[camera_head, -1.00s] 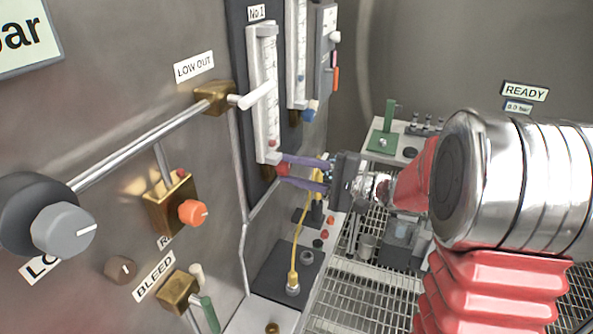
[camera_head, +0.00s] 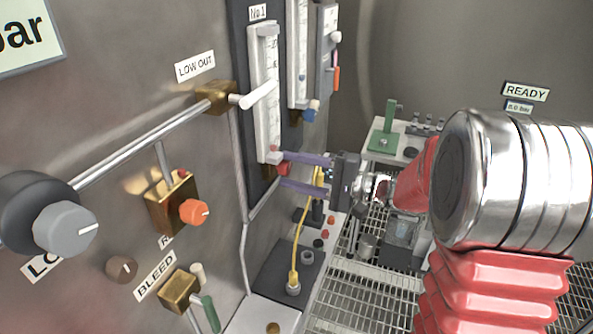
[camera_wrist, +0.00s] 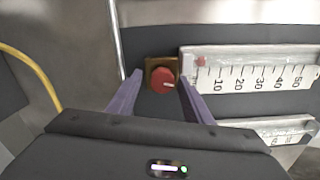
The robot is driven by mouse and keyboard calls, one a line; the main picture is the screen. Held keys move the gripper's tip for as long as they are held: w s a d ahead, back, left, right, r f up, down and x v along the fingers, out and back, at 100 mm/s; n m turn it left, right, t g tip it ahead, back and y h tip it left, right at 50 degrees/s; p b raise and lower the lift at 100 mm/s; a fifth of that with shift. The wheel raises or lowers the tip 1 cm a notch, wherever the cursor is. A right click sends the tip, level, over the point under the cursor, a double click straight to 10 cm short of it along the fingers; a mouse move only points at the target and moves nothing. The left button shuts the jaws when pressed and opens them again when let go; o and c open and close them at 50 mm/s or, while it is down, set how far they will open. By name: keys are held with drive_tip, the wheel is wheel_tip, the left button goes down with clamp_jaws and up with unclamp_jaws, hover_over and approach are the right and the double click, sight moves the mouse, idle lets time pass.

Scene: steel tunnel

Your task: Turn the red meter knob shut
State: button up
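The red meter knob (camera_head: 284,169) sits on a brass block at the foot of the No.1 flow meter (camera_head: 265,95). In the wrist view the red knob (camera_wrist: 161,80) shows face on, with a pale mark toward its lower right. My gripper (camera_head: 282,169) has its two purple fingers spread, one above and one below the knob in the head view. In the wrist view my gripper (camera_wrist: 160,79) has a finger on each side of the knob, with gaps visible. A small red float (camera_wrist: 201,62) sits at the low end of the meter's scale.
A second meter (camera_head: 298,55) with a blue knob (camera_head: 309,114) stands just beyond. The LOW OUT valve's white lever (camera_head: 257,95) juts out nearer the camera. A yellow cable (camera_head: 306,230) hangs below my gripper. An orange knob (camera_head: 194,212) is on the near panel.

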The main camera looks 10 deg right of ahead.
drive_tip(key=shift+d+r, duration=0.1)
drive_tip(key=shift+d, duration=0.1)
drive_tip(key=shift+s+d, duration=0.3)
drive_tip(key=shift+d, duration=0.15)
drive_tip(key=v, duration=1.2)
drive_tip(key=shift+s+d, duration=0.15)
drive_tip(key=shift+s, duration=0.05)
